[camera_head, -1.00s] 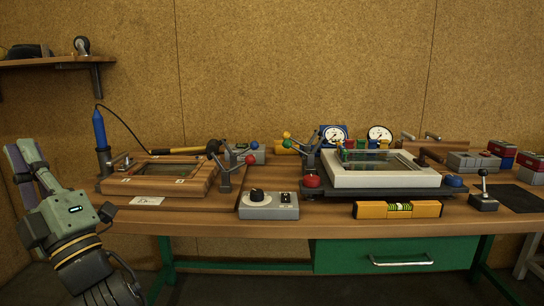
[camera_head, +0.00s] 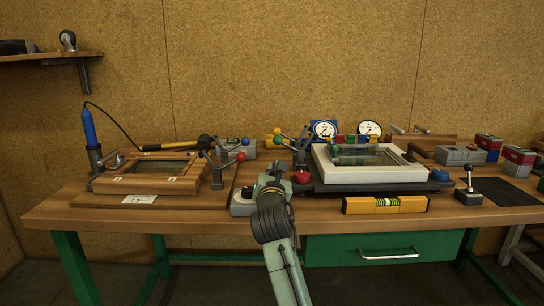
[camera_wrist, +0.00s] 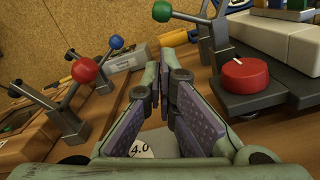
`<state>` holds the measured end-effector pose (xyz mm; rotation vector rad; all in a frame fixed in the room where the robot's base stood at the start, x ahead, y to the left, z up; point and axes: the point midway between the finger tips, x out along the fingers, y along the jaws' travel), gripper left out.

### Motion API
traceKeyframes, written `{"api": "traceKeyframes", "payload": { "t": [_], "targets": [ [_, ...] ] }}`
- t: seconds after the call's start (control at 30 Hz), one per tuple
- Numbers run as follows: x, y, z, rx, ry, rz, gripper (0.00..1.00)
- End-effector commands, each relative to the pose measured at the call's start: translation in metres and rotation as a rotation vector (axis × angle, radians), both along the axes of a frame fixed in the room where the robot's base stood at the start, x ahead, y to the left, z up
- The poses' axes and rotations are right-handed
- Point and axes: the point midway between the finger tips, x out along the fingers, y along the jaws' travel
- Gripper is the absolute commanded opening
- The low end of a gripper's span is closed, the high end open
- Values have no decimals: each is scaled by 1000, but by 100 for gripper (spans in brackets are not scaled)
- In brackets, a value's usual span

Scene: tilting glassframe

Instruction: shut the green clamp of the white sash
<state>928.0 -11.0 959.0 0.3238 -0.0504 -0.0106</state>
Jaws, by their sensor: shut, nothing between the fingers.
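The white sash (camera_head: 330,176) lies on a dark base at the right of the bench; its corner also shows in the wrist view (camera_wrist: 290,42). The green clamp's ball (camera_head: 277,141) is at the sash's left side, just under a yellow ball; in the wrist view the green ball (camera_wrist: 161,11) is at the top, on a lever slanting up and left from a grey bracket (camera_wrist: 214,55). My gripper (camera_head: 277,166) is shut and empty, in front of and below the green ball, over the grey control box. In the wrist view its fingers (camera_wrist: 170,72) converge, apart from the lever.
A red knob (camera_wrist: 244,75) stands on the dark base to the right of my fingers. A wooden frame (camera_head: 145,184) with red-balled (camera_head: 241,156) and blue-balled (camera_head: 245,141) levers is to the left. A yellow level (camera_head: 385,204) lies at the front edge.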

Motion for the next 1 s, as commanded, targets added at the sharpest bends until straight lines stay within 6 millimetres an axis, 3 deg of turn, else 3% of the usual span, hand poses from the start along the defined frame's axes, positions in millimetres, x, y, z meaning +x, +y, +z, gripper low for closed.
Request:
{"api": "traceKeyframes", "payload": {
  "t": [0.17, 0.6, 0.8, 1.0],
  "targets": [
    [10, 1, 2, 1, 1, 1, 0],
    [84, 0, 7, 3, 0, 3, 0],
    [98, 0, 6, 3, -1, 3, 0],
    [100, 0, 6, 3, -2, 3, 0]
  ]
}}
